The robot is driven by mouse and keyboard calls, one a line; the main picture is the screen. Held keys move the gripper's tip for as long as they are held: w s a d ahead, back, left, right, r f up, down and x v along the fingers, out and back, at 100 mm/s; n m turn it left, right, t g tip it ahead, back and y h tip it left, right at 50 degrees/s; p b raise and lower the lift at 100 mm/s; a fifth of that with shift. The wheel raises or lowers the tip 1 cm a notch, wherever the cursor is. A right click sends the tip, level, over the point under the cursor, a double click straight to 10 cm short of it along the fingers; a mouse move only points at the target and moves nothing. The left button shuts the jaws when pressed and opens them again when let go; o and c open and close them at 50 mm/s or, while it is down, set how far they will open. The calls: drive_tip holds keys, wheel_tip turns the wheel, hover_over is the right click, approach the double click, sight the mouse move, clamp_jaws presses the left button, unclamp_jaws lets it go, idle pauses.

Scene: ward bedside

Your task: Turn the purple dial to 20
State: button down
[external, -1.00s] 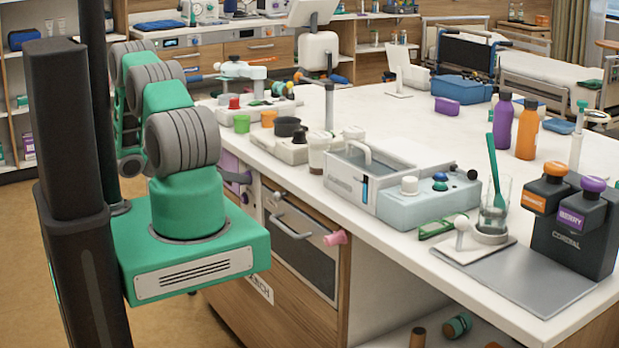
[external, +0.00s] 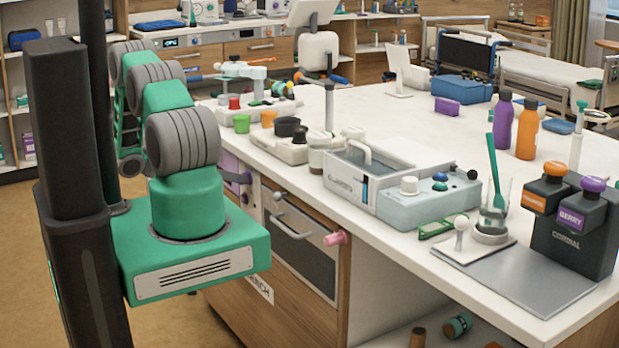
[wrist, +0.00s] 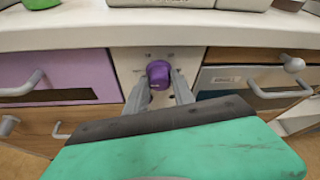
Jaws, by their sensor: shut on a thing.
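The purple dial (wrist: 159,74) is on a pale front panel (wrist: 128,61) under the counter edge, in the middle of the wrist view. My gripper (wrist: 159,92) reaches it from below in that view, with one grey finger on each side of it, shut on it. Small marks show on the panel above the dial, too small to read.
The counter edge (wrist: 200,30) overhangs the panel. A purple drawer front (wrist: 65,72) with a handle is to the left, and an oven-like door (wrist: 250,88) with a bar handle is to the right. A pink knob (external: 336,238) sticks out farther right.

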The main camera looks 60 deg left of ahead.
drive_tip(key=m+t+y+b, duration=0.1)
drive_tip(key=m+y+b, duration=0.2)
drive_tip(key=m+b, duration=0.3)
drive_tip(key=f+m+t+y+b, duration=0.1)
drive_tip(key=m+b, duration=0.5)
drive_tip(key=b, duration=1)
drive_tip(key=d+m+t+y+b, duration=0.1)
drive_tip(key=m+y+b, duration=0.3)
drive_tip(key=b, duration=0.7)
drive_tip(key=shift+f+m+t+y, duration=0.3)
drive_tip(key=shift+m+t, duration=0.2)
drive_tip(key=shift+m, duration=0.6)
drive_tip(key=shift+r, duration=0.25)
drive_tip(key=c, duration=1.1)
unclamp_jaws()
